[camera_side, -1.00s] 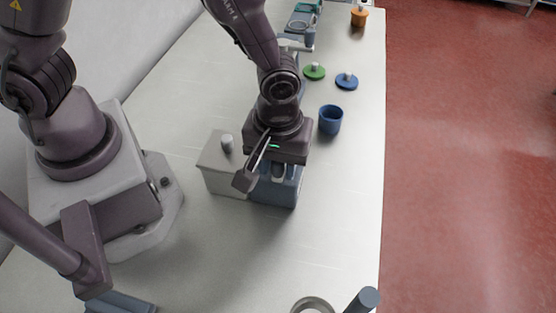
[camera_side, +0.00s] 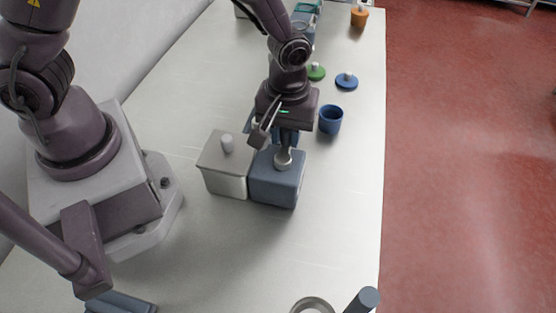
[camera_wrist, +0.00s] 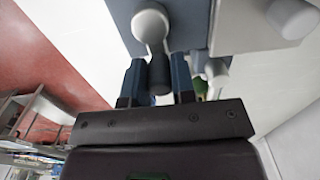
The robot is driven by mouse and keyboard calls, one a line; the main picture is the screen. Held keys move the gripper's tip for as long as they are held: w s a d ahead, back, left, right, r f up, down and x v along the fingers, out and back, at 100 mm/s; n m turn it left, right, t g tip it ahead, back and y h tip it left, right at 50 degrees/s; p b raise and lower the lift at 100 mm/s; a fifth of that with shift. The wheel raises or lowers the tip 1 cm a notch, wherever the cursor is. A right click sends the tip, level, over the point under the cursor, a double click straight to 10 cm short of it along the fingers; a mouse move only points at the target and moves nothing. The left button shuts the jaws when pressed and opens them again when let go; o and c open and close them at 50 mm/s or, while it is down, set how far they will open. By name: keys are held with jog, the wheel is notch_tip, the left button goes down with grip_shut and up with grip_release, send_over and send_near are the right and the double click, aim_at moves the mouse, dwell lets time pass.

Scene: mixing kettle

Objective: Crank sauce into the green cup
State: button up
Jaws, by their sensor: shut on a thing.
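My gripper (camera_side: 284,135) is at the far side of the blue-grey kettle box (camera_side: 275,188). In the wrist view, its blue fingers (camera_wrist: 158,85) are shut around the dark crank handle (camera_wrist: 160,72). The crank's pale hub (camera_wrist: 150,26) sits on the box face; in the side view the hub (camera_side: 285,160) shows on top. A pale spout-like part (camera_wrist: 215,70) is right of the fingers. A sliver of green (camera_wrist: 201,88) shows beside the right finger; I cannot tell whether it is the green cup. The green cup is not clearly seen in the side view.
A light grey box (camera_side: 223,170) with a knob stands against the kettle's left side. A blue cup (camera_side: 330,119), a green lid (camera_side: 316,72) and a blue lid (camera_side: 346,82) lie beyond to the right. An orange pot (camera_side: 359,17) is far back.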

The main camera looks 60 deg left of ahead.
jog(key=o, duration=0.7)
jog(key=shift+c, duration=0.2)
jog(key=shift+r, duration=3.5)
